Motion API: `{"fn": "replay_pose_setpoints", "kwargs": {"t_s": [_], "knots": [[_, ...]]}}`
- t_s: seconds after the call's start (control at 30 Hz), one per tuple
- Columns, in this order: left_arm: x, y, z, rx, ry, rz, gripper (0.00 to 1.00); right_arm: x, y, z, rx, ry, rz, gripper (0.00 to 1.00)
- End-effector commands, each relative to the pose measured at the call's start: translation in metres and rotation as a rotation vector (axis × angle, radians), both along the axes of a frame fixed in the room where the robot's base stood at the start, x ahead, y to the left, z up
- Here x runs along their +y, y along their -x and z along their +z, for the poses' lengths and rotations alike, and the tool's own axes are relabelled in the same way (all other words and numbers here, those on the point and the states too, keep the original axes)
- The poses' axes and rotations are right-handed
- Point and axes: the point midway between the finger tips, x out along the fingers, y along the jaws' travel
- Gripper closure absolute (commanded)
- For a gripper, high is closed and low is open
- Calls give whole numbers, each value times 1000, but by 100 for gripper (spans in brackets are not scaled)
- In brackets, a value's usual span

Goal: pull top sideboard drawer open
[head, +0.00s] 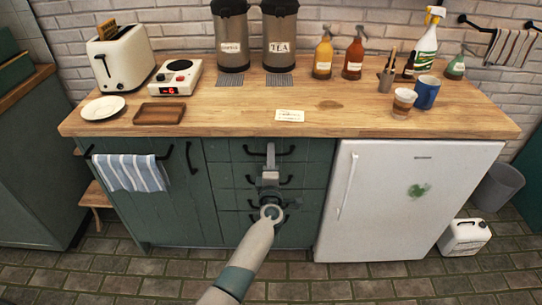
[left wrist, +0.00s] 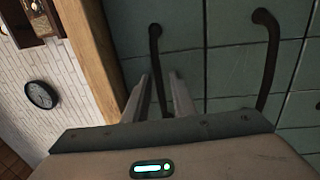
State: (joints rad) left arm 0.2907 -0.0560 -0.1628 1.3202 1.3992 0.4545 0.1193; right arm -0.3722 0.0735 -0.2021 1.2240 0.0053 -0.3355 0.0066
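The dark green sideboard (head: 229,170) stands under the wooden countertop, with a stack of drawers in its middle. The top drawer (head: 228,148) is flush with the front and has a dark bar handle (head: 286,152). My left gripper (head: 270,150) reaches up in front of the drawers to this handle. In the left wrist view, the top handle (left wrist: 155,55) runs down between the two fingers of my left gripper (left wrist: 163,82), which stand apart. Whether the fingers touch the handle cannot be told. My right gripper is not in view.
A lower drawer handle (left wrist: 268,60) shows to the right in the left wrist view. The countertop edge (head: 200,133) overhangs the drawers. A towel (head: 130,172) hangs on the left cabinet door. A white fridge (head: 405,200) stands right of the drawers. The floor in front is clear.

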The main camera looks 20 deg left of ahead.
Motion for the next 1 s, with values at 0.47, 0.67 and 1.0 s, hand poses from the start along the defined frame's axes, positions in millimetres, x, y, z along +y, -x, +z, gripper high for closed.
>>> {"fn": "replay_pose_setpoints", "kwargs": {"t_s": [0.47,0.67,1.0], "knots": [[0,0,0,0,0,0,100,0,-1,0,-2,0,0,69],[0,0,-1,1,0,0,100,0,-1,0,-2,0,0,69],[0,1,-1,1,0,-1,100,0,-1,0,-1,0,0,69]]}}
